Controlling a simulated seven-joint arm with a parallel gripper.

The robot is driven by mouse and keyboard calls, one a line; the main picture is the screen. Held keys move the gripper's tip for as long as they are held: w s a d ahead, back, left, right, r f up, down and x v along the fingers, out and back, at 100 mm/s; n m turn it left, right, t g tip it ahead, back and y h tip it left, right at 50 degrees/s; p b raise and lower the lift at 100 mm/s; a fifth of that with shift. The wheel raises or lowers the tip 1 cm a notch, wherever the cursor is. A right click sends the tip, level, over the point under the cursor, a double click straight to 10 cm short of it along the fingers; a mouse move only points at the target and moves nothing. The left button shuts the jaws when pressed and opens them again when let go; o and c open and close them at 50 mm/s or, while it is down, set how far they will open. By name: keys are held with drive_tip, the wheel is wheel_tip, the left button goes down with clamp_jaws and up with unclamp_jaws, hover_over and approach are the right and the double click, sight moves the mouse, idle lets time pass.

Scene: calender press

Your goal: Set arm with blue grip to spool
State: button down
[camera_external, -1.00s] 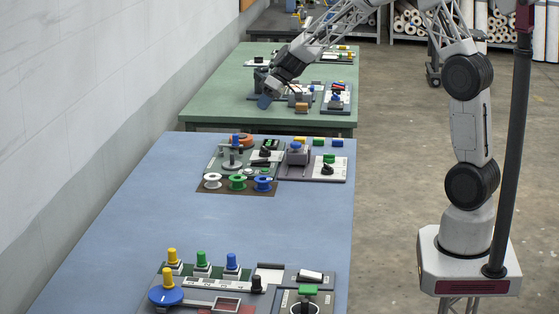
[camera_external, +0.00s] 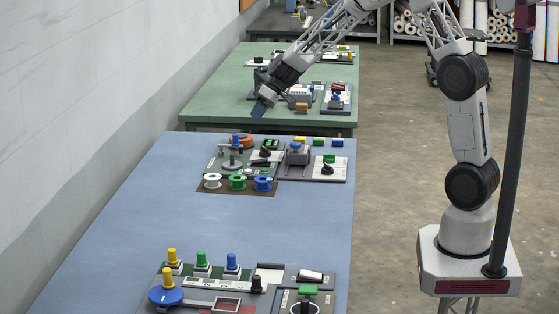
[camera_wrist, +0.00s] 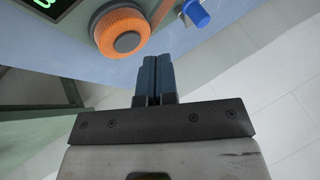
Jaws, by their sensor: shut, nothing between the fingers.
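The blue grip (camera_external: 235,139) stands on a grey arm at the back left of the panel group on the blue table. It also shows at the top of the wrist view (camera_wrist: 197,14), to the right of my fingers. A white spool (camera_external: 212,181), a green spool (camera_external: 237,182) and a blue spool (camera_external: 263,183) stand in a row on the panel's near edge. My gripper (camera_external: 258,110) is shut and empty, above and beyond the far edge of the blue table. In the wrist view its blue fingers (camera_wrist: 155,62) are together, apart from the grip.
An orange ribbed knob (camera_wrist: 121,30) lies close to my fingertips in the wrist view. More controls stand at the table's near end. The middle of the blue table (camera_external: 230,220) is clear.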

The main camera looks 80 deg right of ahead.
drive_tip(key=x, duration=0.5)
drive_tip(key=shift+w+a+f, duration=0.15)
drive_tip(key=shift+w+f, duration=0.1)
drive_tip(key=shift+f, duration=0.05)
drive_tip(key=shift+w+a+f, duration=0.1)
drive_tip(key=shift+w+a, duration=0.05)
drive_tip(key=shift+a, duration=0.3)
drive_tip(key=shift+w+a, duration=0.2)
drive_tip(key=shift+a, duration=0.3)
drive_tip(key=shift+w+a, duration=0.15)
drive_tip(key=shift+a, duration=0.35)
drive_tip(key=shift+w+a, duration=0.15)
drive_tip(key=shift+a, duration=0.35)
drive_tip(key=shift+s+a+m+h, duration=0.15)
drive_tip(key=shift+a+m+h, duration=0.15)
drive_tip(key=shift+a+m, duration=0.25)
drive_tip(key=shift+s+a+m+t+h, duration=0.1)
drive_tip(key=shift+a+m+t+h, duration=0.4)
drive_tip(key=shift+m, duration=0.55)
drive_tip(key=shift+a+m+h, duration=1)
drive_tip(key=shift+m, duration=0.4)
drive_tip(key=shift+w+a, duration=0.25)
drive_tip(key=shift+a, duration=0.75)
drive_tip(key=shift+s+d, duration=0.1)
